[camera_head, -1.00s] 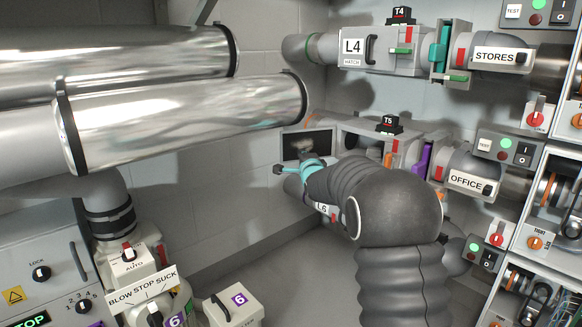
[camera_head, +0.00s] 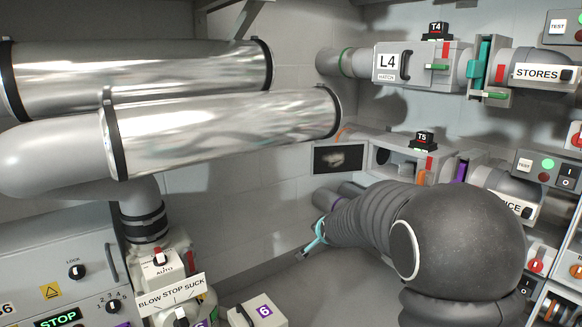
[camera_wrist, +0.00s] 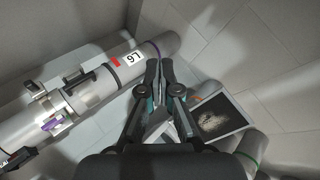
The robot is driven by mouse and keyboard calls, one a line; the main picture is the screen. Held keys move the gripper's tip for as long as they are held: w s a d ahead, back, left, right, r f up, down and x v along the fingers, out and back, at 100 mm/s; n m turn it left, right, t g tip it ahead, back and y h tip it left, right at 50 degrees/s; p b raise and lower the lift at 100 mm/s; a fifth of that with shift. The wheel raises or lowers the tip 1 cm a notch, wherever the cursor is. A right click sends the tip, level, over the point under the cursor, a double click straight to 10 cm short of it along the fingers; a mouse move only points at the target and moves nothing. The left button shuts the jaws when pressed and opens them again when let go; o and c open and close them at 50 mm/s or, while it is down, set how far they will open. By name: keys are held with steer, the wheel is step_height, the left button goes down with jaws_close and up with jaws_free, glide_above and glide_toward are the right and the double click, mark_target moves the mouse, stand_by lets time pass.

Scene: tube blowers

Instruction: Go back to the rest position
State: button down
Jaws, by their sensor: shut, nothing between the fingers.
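My gripper (camera_head: 312,243) shows in the head view at the end of my dark ribbed arm, low in front of the wall and below the open hatch box of the T5 line. Only its teal part shows clearly there. In the wrist view my gripper (camera_wrist: 160,66) has its two dark fingers together with nothing between them. A grey tube with an L6 label (camera_wrist: 133,58) lies beyond and to the left of the fingertips, apart from them. A dark panel with a pale grainy patch (camera_wrist: 217,118) is right of the fingers; it also shows in the head view (camera_head: 339,158).
Large shiny pipes (camera_head: 225,130) cross the upper left. The L4 hatch (camera_head: 388,62) and STORES unit (camera_head: 541,73) are upper right. My arm partly hides the OFFICE unit (camera_head: 507,201). A blower control cabinet (camera_head: 60,265) and a box marked 6 (camera_head: 262,313) stand lower left.

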steer(key=s+d+r+n+g+p, duration=0.2)
steer(key=s+n+g, duration=0.2)
steer(key=s, duration=1.1)
steer(key=s+d+r+n+g+p, duration=0.2)
steer(key=s+d+n+g, duration=0.15)
steer(key=s, duration=1.15)
steer(key=s+d+r+n+t+h+p, duration=0.1)
steer(key=s+r+p, duration=0.4)
steer(key=s+r, duration=0.5)
steer(key=s+t, duration=0.1)
steer(key=s, duration=0.3)
steer(key=shift+s+d+r+p, duration=0.2)
steer(key=shift+r+p, duration=0.15)
